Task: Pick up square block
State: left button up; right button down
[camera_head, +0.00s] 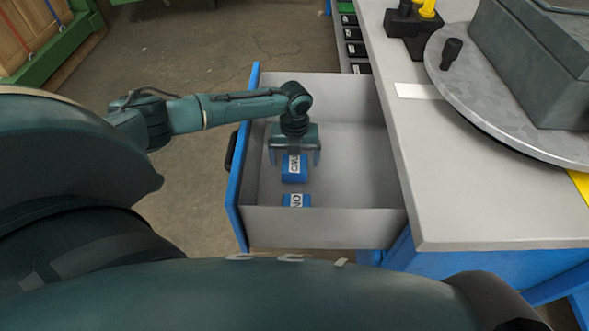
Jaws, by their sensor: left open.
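Two small blue blocks with white, dark-lettered labels lie in the open drawer (350,180). One blue block (294,176) is near the drawer's middle, and the other blue block (296,200) is close to the near wall, which partly hides it. I cannot tell which is the square block. My left gripper (294,160) points down inside the drawer with its fingers spread, over the far end of the middle block. I cannot tell whether the fingers touch it. My right gripper is not in view.
The grey workbench top (460,210) is right of the drawer and carries a round metal plate (470,100) with a big grey box (540,60). The blue drawer front (240,165) stands at the left. The drawer's right part is empty.

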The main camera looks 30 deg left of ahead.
aim_at(295, 163)
pick_arm(q)
jog(key=shift+f, duration=1.55)
jog(key=shift+c, duration=0.2)
jog(key=shift+w, duration=0.1)
jog(key=c, duration=1.3)
jog(key=shift+r, duration=0.1)
